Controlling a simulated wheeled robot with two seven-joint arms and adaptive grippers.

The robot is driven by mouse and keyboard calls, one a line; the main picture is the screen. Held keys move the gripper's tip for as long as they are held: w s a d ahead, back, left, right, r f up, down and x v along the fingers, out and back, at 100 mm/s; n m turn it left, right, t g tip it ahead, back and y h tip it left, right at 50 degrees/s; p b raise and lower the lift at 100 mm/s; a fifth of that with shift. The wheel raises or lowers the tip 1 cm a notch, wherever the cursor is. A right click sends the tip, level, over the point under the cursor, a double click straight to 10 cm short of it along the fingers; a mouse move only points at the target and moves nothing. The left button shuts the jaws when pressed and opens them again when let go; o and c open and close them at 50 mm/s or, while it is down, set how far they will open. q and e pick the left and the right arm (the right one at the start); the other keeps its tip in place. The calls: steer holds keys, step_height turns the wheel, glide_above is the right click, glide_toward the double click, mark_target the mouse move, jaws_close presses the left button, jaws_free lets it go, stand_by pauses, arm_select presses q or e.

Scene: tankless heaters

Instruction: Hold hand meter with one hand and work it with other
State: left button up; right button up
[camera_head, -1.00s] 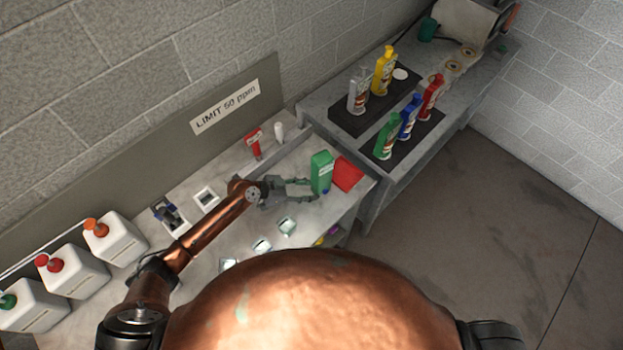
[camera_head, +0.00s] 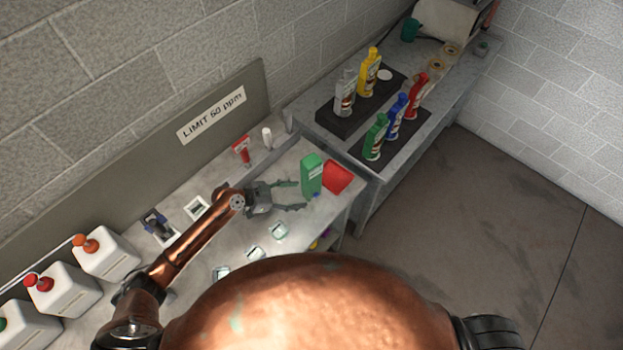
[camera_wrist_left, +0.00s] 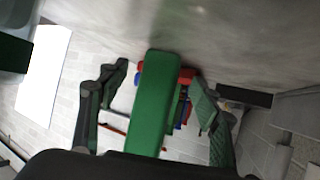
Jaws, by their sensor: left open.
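A green upright box with a small pale label (camera_head: 311,176) stands near the right end of the light worktop (camera_head: 300,228). It may be the hand meter; its front is too small to read. My left gripper (camera_head: 301,196) is open and empty, its two fingers spread just left of the green box, which does not look gripped. In the left wrist view the green box (camera_wrist_left: 155,105) shows between the two open fingers (camera_wrist_left: 161,74), with red and blue things partly hidden behind it. My right gripper is not in view.
A red flat item (camera_head: 338,177) lies right beside the green box. A red-topped tool (camera_head: 241,150) and a white cylinder (camera_head: 267,138) stand behind. White jugs (camera_head: 105,252) are at left. A grey bench (camera_head: 365,180) with several bottles adjoins at the right.

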arm_select(q)
steer(key=v, duration=1)
steer(key=shift+a, duration=0.1)
